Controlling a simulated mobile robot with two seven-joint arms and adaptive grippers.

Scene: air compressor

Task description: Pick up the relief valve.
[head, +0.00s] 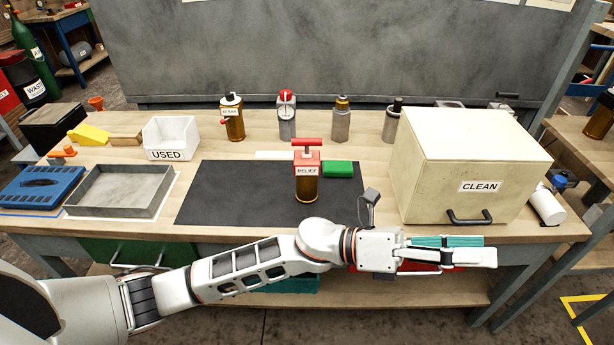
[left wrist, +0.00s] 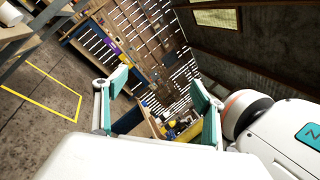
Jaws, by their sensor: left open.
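The relief valve (head: 307,182) stands upright on the black mat (head: 230,195) in the head view. It has a red T-handle, a red block labelled RELIEF and a brass-coloured lower body. My left gripper (head: 482,252) is at the front edge of the bench, to the right of and nearer than the valve, pointing right and well apart from it. Its teal-padded fingers are open and empty in the left wrist view (left wrist: 158,88), which shows the floor and a far wall but not the valve. My right gripper is not in view.
The CLEAN box (head: 470,165) is at right. The USED bin (head: 172,138) and grey tray (head: 120,191) are at left. The mat's left part is clear.

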